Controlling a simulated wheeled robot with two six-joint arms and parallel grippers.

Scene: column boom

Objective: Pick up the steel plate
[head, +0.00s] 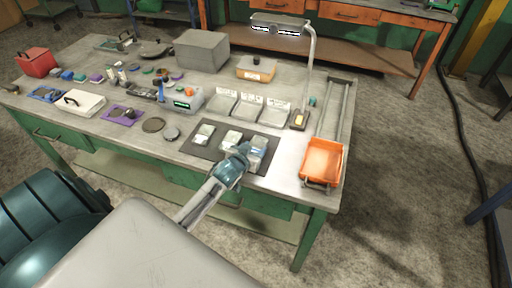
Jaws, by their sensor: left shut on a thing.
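My left gripper (242,151) reaches in over the dark mat (185,148) near the front edge of the workbench. It is shut on a small piece among the pale grey pieces there, taken as the steel plate; the jaws mostly hide it. One grey piece (231,138) lies just left of the jaws and another (259,143) just right of them. A third piece (204,133) lies further left on the mat. My right gripper is not in view.
Three labelled shallow trays (248,107) stand behind the mat. A lamp post (309,75) rises right of them. An orange bin (322,160) sits at the bench's right end. Many small parts crowd the left half of the workbench (135,140).

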